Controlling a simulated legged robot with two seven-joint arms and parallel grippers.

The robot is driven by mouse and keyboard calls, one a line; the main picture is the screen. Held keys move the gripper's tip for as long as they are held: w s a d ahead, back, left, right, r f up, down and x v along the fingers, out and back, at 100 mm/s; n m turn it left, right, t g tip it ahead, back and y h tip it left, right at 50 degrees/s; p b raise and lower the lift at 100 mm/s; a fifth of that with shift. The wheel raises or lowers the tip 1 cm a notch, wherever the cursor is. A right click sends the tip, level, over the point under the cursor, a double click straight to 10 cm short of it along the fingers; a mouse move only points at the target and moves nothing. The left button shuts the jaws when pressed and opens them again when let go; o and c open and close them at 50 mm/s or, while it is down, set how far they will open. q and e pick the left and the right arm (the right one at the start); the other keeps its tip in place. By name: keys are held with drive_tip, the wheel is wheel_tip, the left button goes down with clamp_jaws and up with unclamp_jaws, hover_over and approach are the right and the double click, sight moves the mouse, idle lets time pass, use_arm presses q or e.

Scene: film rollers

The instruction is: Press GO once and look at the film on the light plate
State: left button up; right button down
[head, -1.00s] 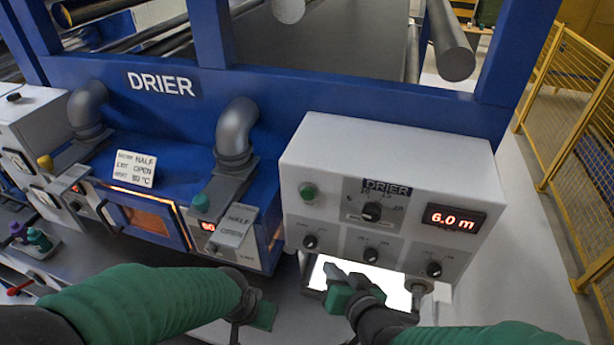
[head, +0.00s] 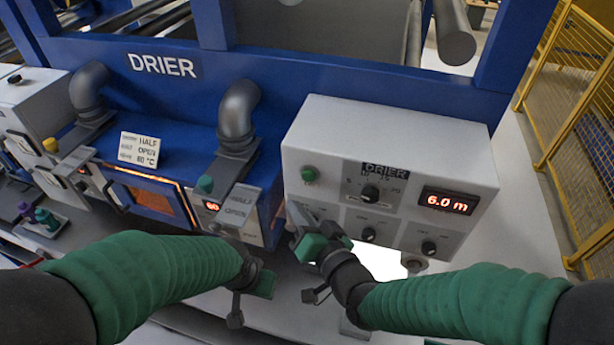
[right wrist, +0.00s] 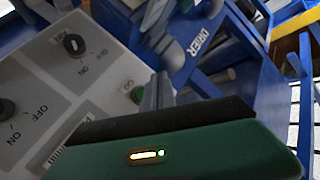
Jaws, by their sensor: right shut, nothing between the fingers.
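The green GO button (head: 308,175) is at the upper left of the white drier control panel (head: 395,140). In the right wrist view the GO button (right wrist: 137,94) shows just left of my fingertips. My right gripper (head: 296,212) is shut and empty. Its tips are below the button in the head view, apart from it as far as I can tell. The bright light plate (head: 378,262) is under the panel, partly hidden by my right gripper and arm. I cannot make out film on it. My left gripper (head: 236,318) hangs low at centre left; its fingers are unclear.
The panel display (head: 446,202) reads 6.0 m, with several black knobs beside and below it. A small drier window (head: 148,198) glows orange at the left, near a white card (head: 138,150). Yellow fencing (head: 560,120) runs along the right.

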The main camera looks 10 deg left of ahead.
sight(302, 177)
drive_tip(key=w, duration=0.5)
drive_tip(key=shift+w+d, duration=0.3)
drive_tip(key=shift+w, duration=0.05)
drive_tip(key=shift+a, duration=0.15)
idle(1.5)
drive_tip(key=shift+w, duration=0.35)
drive_tip(key=shift+w+r, duration=0.1)
drive_tip(key=shift+w, duration=0.4)
idle(0.7)
drive_tip(key=shift+s, duration=0.95)
